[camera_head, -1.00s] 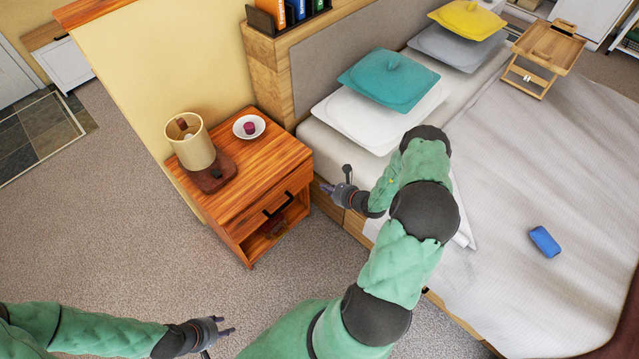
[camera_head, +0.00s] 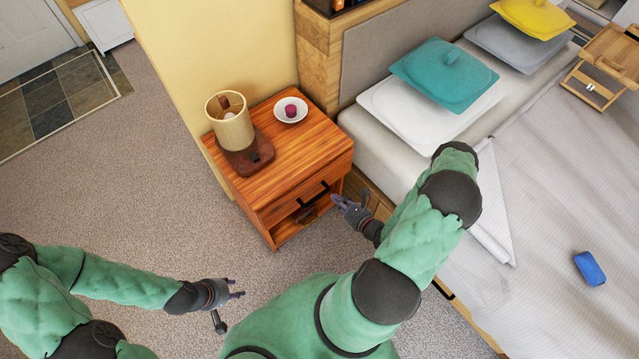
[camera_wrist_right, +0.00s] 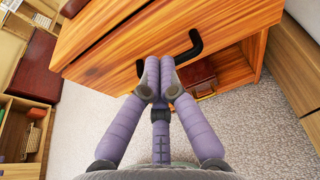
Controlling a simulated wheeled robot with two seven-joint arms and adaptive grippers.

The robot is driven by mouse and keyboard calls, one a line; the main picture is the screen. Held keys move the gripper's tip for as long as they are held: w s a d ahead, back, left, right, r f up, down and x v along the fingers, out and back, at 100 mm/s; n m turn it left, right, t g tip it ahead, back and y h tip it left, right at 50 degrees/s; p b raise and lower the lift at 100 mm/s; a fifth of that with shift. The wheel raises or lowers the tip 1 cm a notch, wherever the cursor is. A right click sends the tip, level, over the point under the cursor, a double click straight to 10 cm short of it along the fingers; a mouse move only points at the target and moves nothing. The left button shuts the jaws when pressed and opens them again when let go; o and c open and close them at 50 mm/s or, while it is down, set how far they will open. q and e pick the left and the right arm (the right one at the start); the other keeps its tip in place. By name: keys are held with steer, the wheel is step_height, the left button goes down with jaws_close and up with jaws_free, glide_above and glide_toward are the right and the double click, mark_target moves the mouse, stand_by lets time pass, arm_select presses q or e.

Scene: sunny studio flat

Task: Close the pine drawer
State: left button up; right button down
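The pine drawer (camera_head: 283,207) is the upper front of an orange-brown nightstand, with a black bar handle (camera_head: 313,194). Its face looks near the nightstand's front edge; I cannot tell how far out it stands. My left gripper (camera_head: 230,303) is open and empty over the carpet, away from the nightstand.
A lamp (camera_head: 230,124) and a white dish (camera_head: 291,110) with a dark pink item stand on the nightstand top (camera_head: 290,150). Below the drawer is an open shelf holding a brown object. The bed (camera_head: 530,240) borders the right side. Carpet (camera_head: 165,215) lies free at left.

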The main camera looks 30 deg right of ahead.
mark_target(315, 178)
steer(key=b+x, duration=0.1)
steer(key=x, duration=0.2)
steer(key=b+x, duration=0.1)
steer(key=x, duration=0.2)
steer(key=b+x, duration=0.1)
steer(key=x, duration=0.2)
steer(key=shift+w+r, duration=0.2)
steer(key=shift+r, duration=0.2)
steer(key=shift+w, duration=0.3)
steer(key=shift+w+a+r, duration=0.1)
steer(key=shift+w+a, duration=0.05)
steer(key=shift+w, duration=1)
